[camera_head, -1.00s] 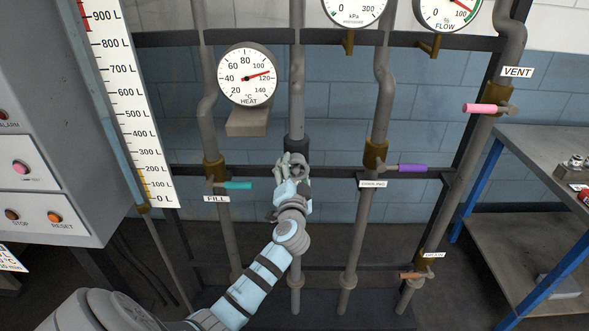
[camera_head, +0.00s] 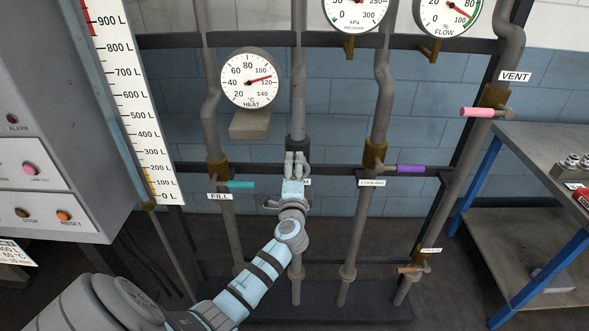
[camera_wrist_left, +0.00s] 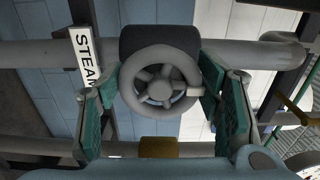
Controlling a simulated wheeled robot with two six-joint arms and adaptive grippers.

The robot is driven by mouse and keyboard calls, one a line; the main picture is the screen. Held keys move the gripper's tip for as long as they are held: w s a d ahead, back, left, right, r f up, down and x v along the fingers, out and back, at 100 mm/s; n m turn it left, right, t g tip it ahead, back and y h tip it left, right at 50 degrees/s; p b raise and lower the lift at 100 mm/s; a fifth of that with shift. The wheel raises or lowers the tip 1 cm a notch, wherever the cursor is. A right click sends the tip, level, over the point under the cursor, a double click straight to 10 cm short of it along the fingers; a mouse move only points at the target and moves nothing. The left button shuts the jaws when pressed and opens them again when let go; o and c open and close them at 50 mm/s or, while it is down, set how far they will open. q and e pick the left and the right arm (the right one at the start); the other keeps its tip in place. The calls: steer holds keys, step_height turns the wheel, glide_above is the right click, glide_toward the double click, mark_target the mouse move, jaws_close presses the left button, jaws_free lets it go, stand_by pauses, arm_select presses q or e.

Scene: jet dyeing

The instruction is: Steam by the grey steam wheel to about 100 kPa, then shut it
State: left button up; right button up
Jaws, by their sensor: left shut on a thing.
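The grey steam wheel (camera_wrist_left: 160,88), a small spoked ring, sits centred between the green-padded fingers in the left wrist view. My left gripper (camera_wrist_left: 165,95) is shut on the wheel's rim, one finger on each side. In the head view my left gripper (camera_head: 296,160) reaches up to the middle pipe and hides most of the wheel. The STEAM label (camera_wrist_left: 85,58) stands left of the wheel in the wrist view. The kPa pressure gauge (camera_head: 356,12) is cut off by the top edge, so I cannot read it surely. My right gripper is out of view.
The heat gauge (camera_head: 249,79) points between 100 and 120 °C. The teal fill handle (camera_head: 240,184) and purple cooling handle (camera_head: 411,168) flank the steam pipe. A pink vent handle (camera_head: 477,112) and a workbench (camera_head: 545,150) are at right, a control cabinet (camera_head: 60,110) at left.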

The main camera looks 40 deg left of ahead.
arm_select(q)
steer(key=shift+f, duration=0.1)
stand_by(0.4)
steer(key=o, duration=1.2)
steer(key=shift+c, duration=0.2)
steer(key=v, duration=1.2)
steer(key=shift+d, duration=0.1)
